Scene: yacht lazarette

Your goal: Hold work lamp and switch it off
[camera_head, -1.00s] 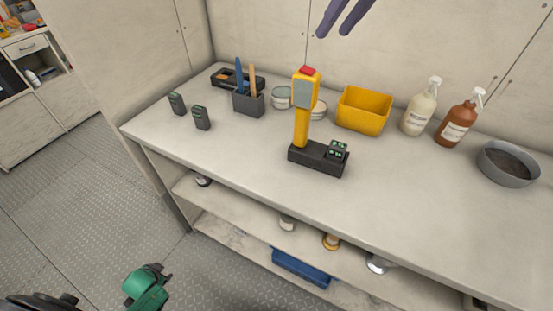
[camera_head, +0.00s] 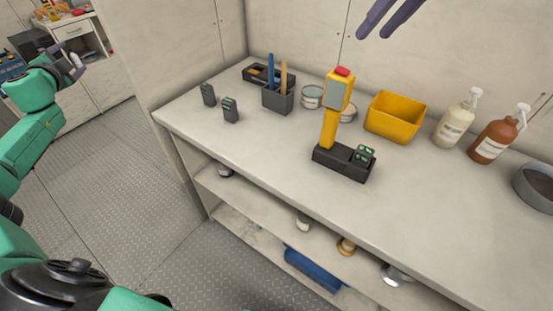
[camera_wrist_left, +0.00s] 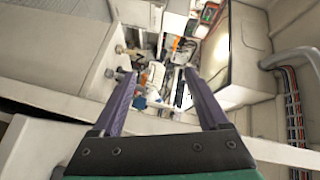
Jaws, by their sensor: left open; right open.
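The work lamp (camera_head: 330,127) stands upright on the bench, with a yellow body, a grey face panel and a red button (camera_head: 342,71) on top. Its foot is in a black base block that also carries a small dark unit with green marks (camera_head: 364,155). My left gripper (camera_head: 73,64) is raised at the upper left of the head view, well away from the lamp. In the left wrist view (camera_wrist_left: 160,75) its purple fingers are apart with nothing between them. My right gripper (camera_head: 393,12) is open and empty at the top edge, above and behind the lamp.
A yellow bin (camera_head: 395,117), two pump bottles (camera_head: 457,119) and a grey bowl (camera_head: 538,186) stand right of the lamp. A pen holder (camera_head: 278,98), tins (camera_head: 312,95) and two small dark devices (camera_head: 230,110) stand left. The bench front (camera_head: 420,220) is clear.

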